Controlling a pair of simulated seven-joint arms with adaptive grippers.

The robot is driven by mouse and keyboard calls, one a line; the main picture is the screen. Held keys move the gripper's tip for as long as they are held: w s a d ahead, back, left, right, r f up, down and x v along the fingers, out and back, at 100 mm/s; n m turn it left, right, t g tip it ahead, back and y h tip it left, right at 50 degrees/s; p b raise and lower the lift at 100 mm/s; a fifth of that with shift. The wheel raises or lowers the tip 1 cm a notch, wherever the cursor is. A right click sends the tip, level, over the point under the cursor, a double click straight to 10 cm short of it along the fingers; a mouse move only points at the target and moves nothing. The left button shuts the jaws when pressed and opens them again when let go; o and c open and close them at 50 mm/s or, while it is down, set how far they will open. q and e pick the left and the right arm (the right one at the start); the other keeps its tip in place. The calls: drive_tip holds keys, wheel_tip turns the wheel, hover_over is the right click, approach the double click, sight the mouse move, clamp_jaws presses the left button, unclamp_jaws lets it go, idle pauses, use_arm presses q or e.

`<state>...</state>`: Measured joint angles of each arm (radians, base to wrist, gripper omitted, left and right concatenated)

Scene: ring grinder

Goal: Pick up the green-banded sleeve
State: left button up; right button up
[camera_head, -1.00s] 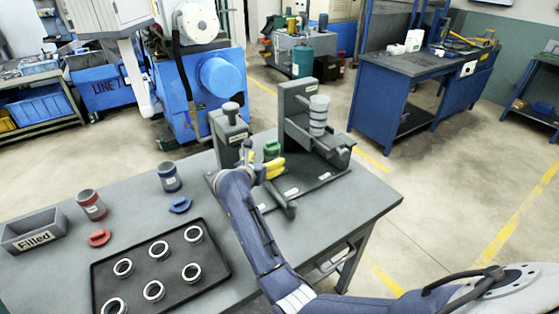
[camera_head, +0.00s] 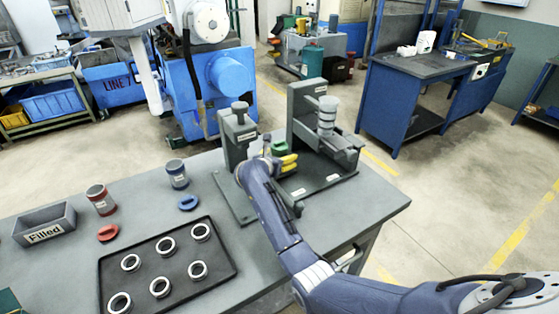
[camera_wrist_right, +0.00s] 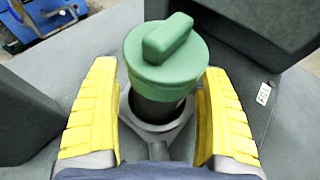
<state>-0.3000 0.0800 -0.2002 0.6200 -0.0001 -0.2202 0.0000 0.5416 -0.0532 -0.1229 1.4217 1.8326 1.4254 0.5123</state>
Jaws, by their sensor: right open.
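The green-banded sleeve, a dark cylinder under a green cap with a raised grip, stands upright in a ring-shaped holder on the fixture. The green cap (camera_wrist_right: 165,62) is large in the right wrist view, with the dark body (camera_wrist_right: 157,106) below it. In the head view the green cap (camera_head: 279,148) shows just behind my right gripper (camera_head: 288,161). In the wrist view the yellow fingers of my right gripper (camera_wrist_right: 159,70) are apart, one on each side of the sleeve, with visible gaps. The sleeve's lower part is hidden. My left gripper is not in view.
The fixture has a grey upright post (camera_head: 239,135) and a tall bracket (camera_head: 303,107) beside stacked rings (camera_head: 327,117). A red-banded sleeve (camera_head: 101,200), a blue-banded sleeve (camera_head: 177,173), a "Filled" bin (camera_head: 45,226) and a black tray (camera_head: 225,240) with several rings are at left.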

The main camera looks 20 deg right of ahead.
sight(277, 151)
drive_tip(key=shift+c, duration=0.5)
drive_tip(key=c, duration=0.9)
drive_tip(key=shift+c, duration=0.2)
drive_tip(key=shift+r, duration=0.2)
drive_tip(key=shift+r, duration=1.65)
drive_tip(key=s+d, duration=0.2)
drive_tip(key=s, duration=1.5)
drive_tip(key=shift+s+d, duration=0.2)
drive_tip(key=shift+s, duration=0.2)
